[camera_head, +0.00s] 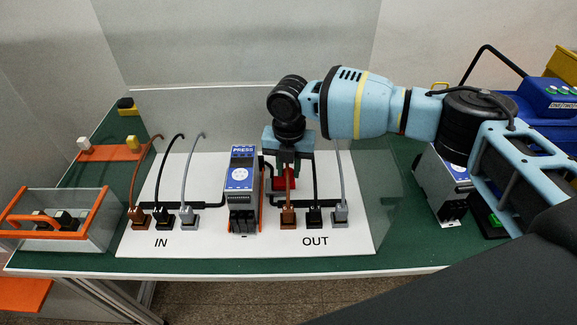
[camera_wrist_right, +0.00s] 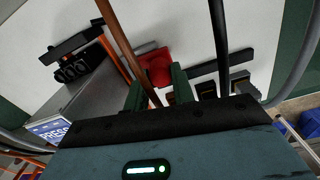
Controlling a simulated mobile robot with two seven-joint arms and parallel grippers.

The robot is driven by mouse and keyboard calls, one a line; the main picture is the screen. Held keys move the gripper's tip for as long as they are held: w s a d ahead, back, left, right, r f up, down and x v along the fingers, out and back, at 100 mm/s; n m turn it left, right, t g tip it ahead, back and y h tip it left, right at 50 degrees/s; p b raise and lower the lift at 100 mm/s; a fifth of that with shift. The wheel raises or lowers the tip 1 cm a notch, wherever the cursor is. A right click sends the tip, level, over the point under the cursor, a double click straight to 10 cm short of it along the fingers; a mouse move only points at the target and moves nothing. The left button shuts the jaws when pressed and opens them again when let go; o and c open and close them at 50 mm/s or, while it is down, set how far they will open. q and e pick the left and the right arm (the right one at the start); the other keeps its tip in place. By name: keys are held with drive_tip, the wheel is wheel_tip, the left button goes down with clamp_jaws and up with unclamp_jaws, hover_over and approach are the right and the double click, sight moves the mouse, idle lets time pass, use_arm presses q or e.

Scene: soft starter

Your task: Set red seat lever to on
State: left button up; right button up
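The red seat lever (camera_head: 286,182) is on the OUT side of the white board, behind the brown OUT cable and partly hidden by it and my gripper. In the right wrist view the red lever (camera_wrist_right: 156,68) shows as a red block at the fingertips. My right gripper (camera_head: 288,160) points down over it. Its two green fingers (camera_wrist_right: 157,84) stand apart, one at each side of the block's near end; I cannot tell whether they touch it. My left gripper is out of view.
A grey PRESS module (camera_head: 241,190) stands left of the gripper. Black (camera_head: 315,180) and grey (camera_head: 341,185) OUT cables rise close on the right. IN cables (camera_head: 165,185) stand on the left. A clear orange-edged box (camera_head: 58,220) and a blue case (camera_head: 540,105) flank the board.

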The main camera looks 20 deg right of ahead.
sight(275, 180)
clamp_jaws()
drive_tip(key=shift+w+a+f+b, duration=0.1)
drive_tip(key=shift+w+a+b, duration=0.15)
drive_tip(key=shift+a, duration=0.55)
drive_tip(key=shift+w+a+f+b, duration=0.1)
drive_tip(key=shift+w+a+b, duration=0.1)
drive_tip(key=shift+a, duration=0.6)
drive_tip(key=shift+a+r, duration=0.1)
drive_tip(key=shift+r, duration=0.1)
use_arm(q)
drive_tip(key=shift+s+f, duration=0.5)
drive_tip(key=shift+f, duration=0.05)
use_arm(e)
drive_tip(key=o, duration=0.6)
unclamp_jaws()
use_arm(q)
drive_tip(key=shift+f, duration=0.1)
use_arm(e)
drive_tip(key=shift+r, duration=3.95)
